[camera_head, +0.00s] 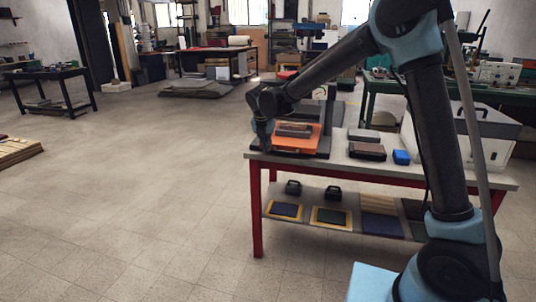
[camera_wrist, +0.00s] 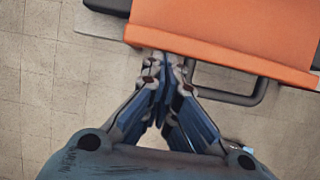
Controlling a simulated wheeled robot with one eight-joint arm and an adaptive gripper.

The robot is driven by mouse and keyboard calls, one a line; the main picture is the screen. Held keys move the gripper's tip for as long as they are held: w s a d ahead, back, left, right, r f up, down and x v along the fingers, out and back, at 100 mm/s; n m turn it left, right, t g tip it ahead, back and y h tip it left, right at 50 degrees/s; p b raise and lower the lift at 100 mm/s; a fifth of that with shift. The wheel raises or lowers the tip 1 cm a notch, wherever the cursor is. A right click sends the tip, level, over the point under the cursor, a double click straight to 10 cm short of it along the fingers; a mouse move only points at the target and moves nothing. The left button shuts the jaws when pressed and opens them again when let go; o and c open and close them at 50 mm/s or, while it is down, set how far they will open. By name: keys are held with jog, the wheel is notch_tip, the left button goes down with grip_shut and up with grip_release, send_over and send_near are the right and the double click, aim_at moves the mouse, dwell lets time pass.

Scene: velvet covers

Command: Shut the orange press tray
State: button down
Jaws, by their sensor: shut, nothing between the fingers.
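The orange press tray (camera_head: 311,144) lies at the left end of the table, in front of the dark press (camera_head: 325,108), with brown blocks (camera_head: 294,129) on it. In the wrist view the tray (camera_wrist: 225,30) fills the upper part, with a dark bar handle (camera_wrist: 262,92) along its front edge. My gripper (camera_head: 264,148) is at the tray's left side in the head view. In the wrist view my gripper (camera_wrist: 166,62) is shut and empty, its tips at the tray's front edge by the handle's left end. I cannot tell whether they touch.
The table (camera_head: 385,171) has red legs and a loaded lower shelf. The floor left of the table is clear.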

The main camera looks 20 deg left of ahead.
jog(key=w, duration=0.4)
jog(key=w+a, duration=0.1)
jog(key=w, duration=0.1)
jog(key=shift+w, duration=0.25)
jog(key=shift+a+r, duration=0.1)
